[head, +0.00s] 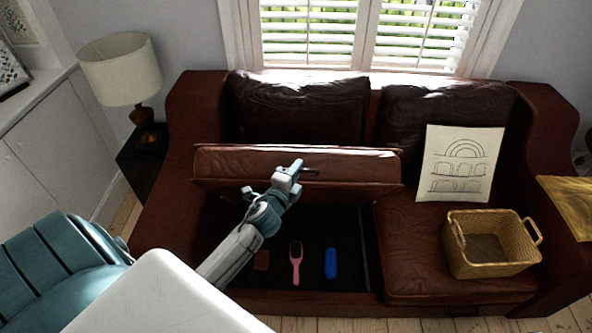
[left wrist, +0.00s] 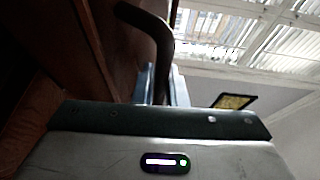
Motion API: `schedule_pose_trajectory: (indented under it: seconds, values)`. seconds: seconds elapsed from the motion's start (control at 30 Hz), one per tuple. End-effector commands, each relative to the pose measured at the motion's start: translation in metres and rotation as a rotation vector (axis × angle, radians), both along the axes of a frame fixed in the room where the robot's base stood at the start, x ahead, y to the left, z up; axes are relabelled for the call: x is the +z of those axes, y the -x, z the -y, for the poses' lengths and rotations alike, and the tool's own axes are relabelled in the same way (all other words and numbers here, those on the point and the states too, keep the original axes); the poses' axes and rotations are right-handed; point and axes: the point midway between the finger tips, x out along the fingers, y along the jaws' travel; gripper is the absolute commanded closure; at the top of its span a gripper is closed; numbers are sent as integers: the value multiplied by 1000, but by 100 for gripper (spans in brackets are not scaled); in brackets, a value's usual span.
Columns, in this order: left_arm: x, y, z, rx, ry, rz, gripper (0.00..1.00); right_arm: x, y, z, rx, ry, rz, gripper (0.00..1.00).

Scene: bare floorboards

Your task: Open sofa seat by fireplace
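My left gripper (head: 289,172) is at the raised seat's front edge. In the left wrist view a dark curved handle (left wrist: 150,22) runs down between its fingers (left wrist: 161,85), which look shut on it. My right gripper is not in view.
The right seat (head: 405,235) is down and bears a wicker basket (head: 490,258) and a paper with an arch drawing (head: 460,160). A lamp (head: 120,70) stands on a dark side table left of the sofa. A white cabinet (head: 50,150) is at far left.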

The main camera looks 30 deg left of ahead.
Motion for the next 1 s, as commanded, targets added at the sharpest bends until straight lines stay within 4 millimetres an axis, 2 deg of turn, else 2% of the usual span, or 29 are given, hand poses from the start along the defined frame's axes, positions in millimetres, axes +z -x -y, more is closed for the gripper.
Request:
schedule_pose_trajectory:
  seconds: [0.17, 0.33, 0.5, 0.63, 0.93, 0.97, 1.0]
  values:
    - [-10, 5, 4, -1, 1, -1, 100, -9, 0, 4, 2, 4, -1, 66]
    - [-37, 24, 15, -2, 3, -4, 100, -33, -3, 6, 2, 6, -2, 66]
    - [-52, 39, 24, -1, 1, -2, 100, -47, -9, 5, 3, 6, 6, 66]
    - [-54, 45, 27, 0, 2, -2, 100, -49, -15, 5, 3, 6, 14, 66]
    - [-53, 45, 28, 1, 0, -1, 100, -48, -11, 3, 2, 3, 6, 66]
    - [-53, 45, 28, 1, 0, -1, 86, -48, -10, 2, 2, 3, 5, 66]
    - [-53, 45, 28, 0, 0, -1, 79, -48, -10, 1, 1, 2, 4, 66]
